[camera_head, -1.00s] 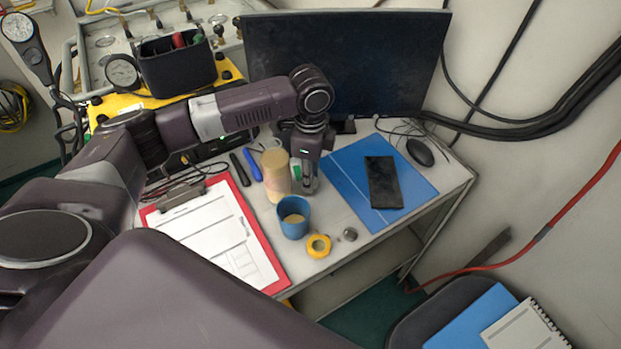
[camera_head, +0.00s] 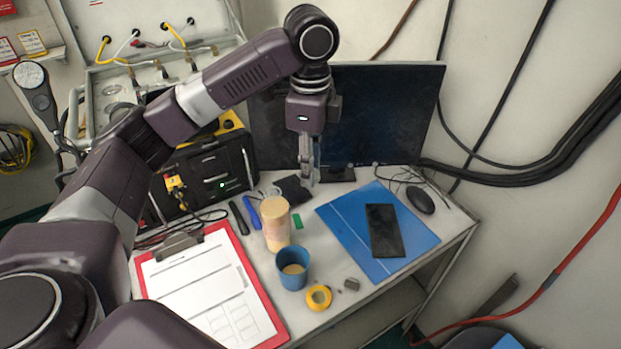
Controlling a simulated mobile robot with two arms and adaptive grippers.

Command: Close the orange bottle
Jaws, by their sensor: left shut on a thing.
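The orange bottle (camera_head: 276,226) is a pale orange cylinder standing upright on the table, with a paler top; whether a lid sits on it cannot be told. My left gripper (camera_head: 308,178) points down above the back of the table, behind and right of the bottle and apart from it. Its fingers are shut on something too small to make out. My right gripper is not in view.
A blue cup (camera_head: 293,268) stands in front of the bottle, beside a yellow tape roll (camera_head: 319,297). A red clipboard (camera_head: 279,325) lies left. A blue mat (camera_head: 345,222) bearing a dark phone (camera_head: 384,230) lies right. The monitor (camera_head: 390,110) stands behind.

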